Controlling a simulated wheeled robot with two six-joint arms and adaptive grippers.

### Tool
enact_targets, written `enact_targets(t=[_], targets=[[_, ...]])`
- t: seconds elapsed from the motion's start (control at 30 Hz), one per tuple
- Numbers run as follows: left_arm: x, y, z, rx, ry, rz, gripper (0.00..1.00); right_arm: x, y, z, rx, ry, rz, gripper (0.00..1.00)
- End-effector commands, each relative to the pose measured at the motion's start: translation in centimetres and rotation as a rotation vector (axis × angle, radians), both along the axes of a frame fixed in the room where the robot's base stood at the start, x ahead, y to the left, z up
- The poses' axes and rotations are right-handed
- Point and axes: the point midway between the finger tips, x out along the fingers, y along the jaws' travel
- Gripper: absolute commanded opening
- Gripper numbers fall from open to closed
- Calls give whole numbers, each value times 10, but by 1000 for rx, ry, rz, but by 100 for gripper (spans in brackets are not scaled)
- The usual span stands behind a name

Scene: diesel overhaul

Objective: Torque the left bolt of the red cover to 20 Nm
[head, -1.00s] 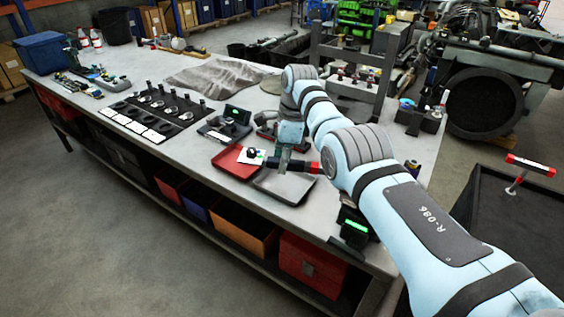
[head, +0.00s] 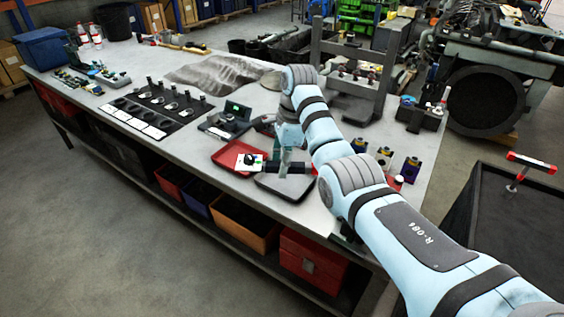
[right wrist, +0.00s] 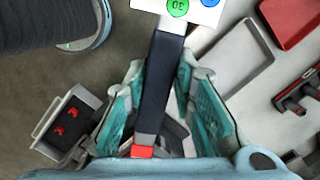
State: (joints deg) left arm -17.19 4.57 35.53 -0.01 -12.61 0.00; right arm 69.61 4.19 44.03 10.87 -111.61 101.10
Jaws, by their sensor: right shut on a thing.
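My right gripper (head: 290,166) is shut on the black handle of a wrench-like tool (right wrist: 163,75). The handle has a red end, near the palm in the right wrist view. The tool's white head (head: 250,161) carries a green round mark reading 30 and a blue mark in that view. I hold the tool above the bench, its head over the edge of the red tray and its handle over the grey tray. I cannot make out the red cover or its left bolt with certainty. My left gripper is not in view.
A red tray (head: 222,156) and a grey tray (head: 285,190) lie side by side on the workbench (head: 160,68). A black rack (head: 150,108) and a small device with a green screen (head: 236,112) stand left. Several small containers (head: 385,156) stand right of my arm. A metal frame (head: 320,50) is behind.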

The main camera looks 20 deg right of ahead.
Motion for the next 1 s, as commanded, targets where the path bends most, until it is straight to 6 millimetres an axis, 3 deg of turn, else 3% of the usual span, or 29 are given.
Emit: enact_targets(t=[1.0], targets=[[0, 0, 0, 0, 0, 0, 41, 18, -9, 2, -2, -12, -35, 0]])
